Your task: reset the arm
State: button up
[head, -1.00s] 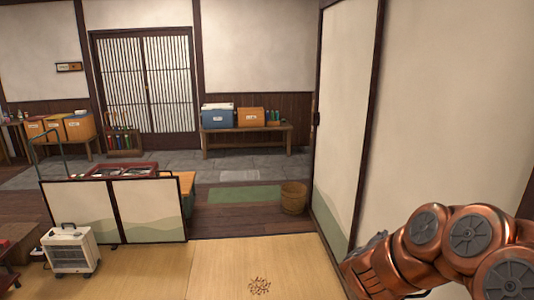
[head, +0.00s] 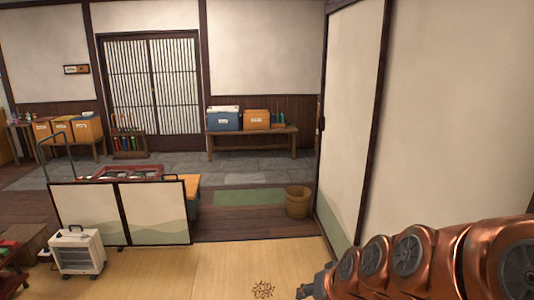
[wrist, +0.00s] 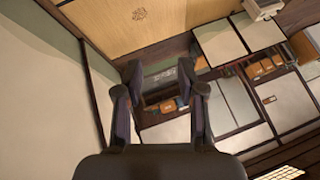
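My copper-coloured arm (head: 430,262) reaches in from the lower right of the head view, beside the sliding panels. My gripper (wrist: 160,72) shows in the wrist view, with its two dark fingers apart and nothing between them. The room beyond the fingers appears tilted in that view. In the head view the gripper end is at most partly seen, near the bottom edge, and its fingers cannot be made out there.
Tall sliding panels (head: 440,110) stand close at the right. A low folding screen (head: 155,212) and a white heater (head: 77,251) stand at the left. A wooden bucket (head: 298,202) stands near the panel's edge. The tatami floor (head: 215,268) in front is mostly clear.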

jog(key=s+d+g+h, duration=0.1)
jog(key=s+d+g, duration=0.3)
jog(key=s, duration=0.9)
jog(key=s+d+n+g+h+p, duration=0.1)
jog(key=s+d+g, duration=0.3)
jog(key=s, duration=0.9)
jog(key=shift+r+h, duration=0.3)
jog(key=shift+h, duration=0.3)
